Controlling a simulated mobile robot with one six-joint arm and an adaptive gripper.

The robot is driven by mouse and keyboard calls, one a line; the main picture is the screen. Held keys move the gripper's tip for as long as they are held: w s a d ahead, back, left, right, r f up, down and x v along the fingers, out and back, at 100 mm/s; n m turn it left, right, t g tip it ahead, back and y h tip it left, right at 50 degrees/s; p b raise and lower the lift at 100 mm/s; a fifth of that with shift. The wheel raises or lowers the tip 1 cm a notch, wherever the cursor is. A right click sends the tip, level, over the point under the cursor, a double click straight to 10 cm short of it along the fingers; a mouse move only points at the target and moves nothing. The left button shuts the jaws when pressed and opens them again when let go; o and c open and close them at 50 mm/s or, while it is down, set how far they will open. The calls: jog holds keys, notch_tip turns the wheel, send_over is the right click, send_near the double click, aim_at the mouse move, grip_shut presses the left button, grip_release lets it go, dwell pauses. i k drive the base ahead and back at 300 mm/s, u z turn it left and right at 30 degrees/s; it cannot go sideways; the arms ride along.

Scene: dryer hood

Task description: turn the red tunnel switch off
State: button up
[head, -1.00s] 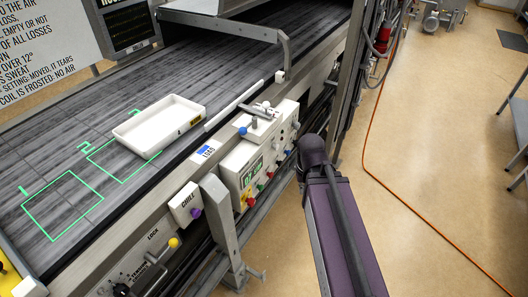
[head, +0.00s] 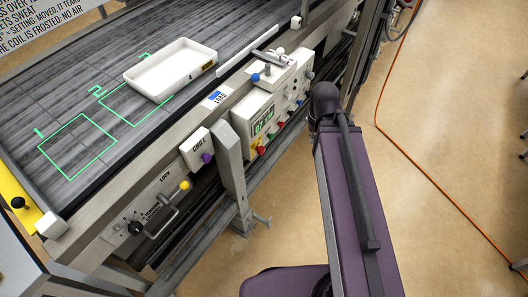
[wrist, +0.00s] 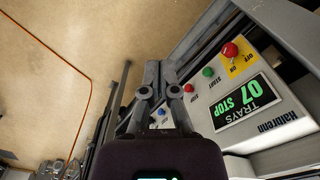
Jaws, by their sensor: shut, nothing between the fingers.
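A red ball-shaped switch (wrist: 230,50) stands on a yellow plate marked OFF and ON, in the upper right of the wrist view. In the head view this red switch (head: 261,151) is at the near lower end of the white control box (head: 241,110). I cannot read the word tunnel beside it. My gripper (wrist: 158,67) is shut and empty. In the wrist view its tips lie left of the switch, apart from it.
A green button (wrist: 208,72), a red button (wrist: 189,88) and a blue knob (wrist: 162,112) line the panel near the switch. The display (wrist: 240,101) reads TRAYS 07 STOP. A white tray (head: 135,80) sits on the belt. A metal post (head: 231,165) stands beside the box. Floor to the right is open.

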aim_at(261, 150)
jog(key=u, duration=0.5)
jog(key=k, duration=1.5)
jog(key=z, duration=0.35)
jog(key=i, duration=1)
jog(key=z, duration=0.05)
